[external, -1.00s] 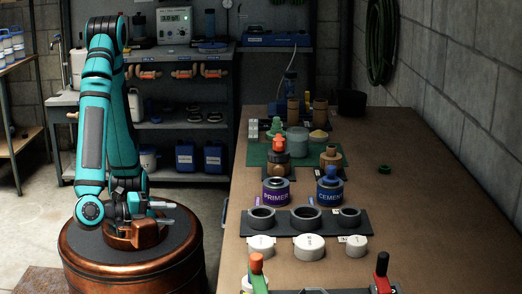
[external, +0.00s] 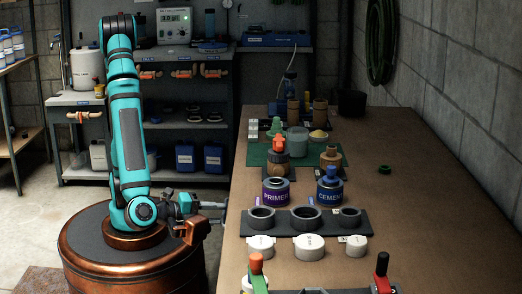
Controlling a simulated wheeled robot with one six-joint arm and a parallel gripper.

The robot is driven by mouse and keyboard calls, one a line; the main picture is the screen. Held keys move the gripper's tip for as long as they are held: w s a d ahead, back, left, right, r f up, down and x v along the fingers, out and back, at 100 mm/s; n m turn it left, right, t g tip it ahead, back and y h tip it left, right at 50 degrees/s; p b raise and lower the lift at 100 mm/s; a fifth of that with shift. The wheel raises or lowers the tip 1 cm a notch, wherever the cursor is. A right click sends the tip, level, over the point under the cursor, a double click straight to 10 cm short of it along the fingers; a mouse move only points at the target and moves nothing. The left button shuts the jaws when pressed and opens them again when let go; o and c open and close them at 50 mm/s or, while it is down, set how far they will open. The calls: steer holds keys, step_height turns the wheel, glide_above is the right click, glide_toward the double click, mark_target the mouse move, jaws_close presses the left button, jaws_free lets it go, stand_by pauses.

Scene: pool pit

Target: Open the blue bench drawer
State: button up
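The wooden-topped bench (external: 420,230) runs down the right half of the external view. Its left side, where a drawer front would face my arm, is seen almost edge-on and in shadow. A small handle-like bar (external: 224,213) shows at that side, but the drawer itself cannot be made out. My gripper (external: 214,211) is low beside the bench's left edge, pointing right, with its fingertips close to the bar. The fingers look apart, with nothing visible between them. Whether they touch or surround the bar cannot be told.
On the bench stand a purple primer can (external: 276,191), a blue cement can (external: 329,191), a dark tray of grey rings (external: 250,228) and several white caps. A metal shelf (external: 190,130) stands behind my arm.

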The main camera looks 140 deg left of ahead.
steer(key=shift+w+a+f, duration=0.15)
steer(key=shift+w+a, duration=0.1)
steer(key=shift+a, duration=0.4)
jaws_close()
steer(key=shift+s+d, duration=0.1)
steer(key=s+d, duration=1.9)
steer(key=shift+s+d, duration=0.2)
jaws_free()
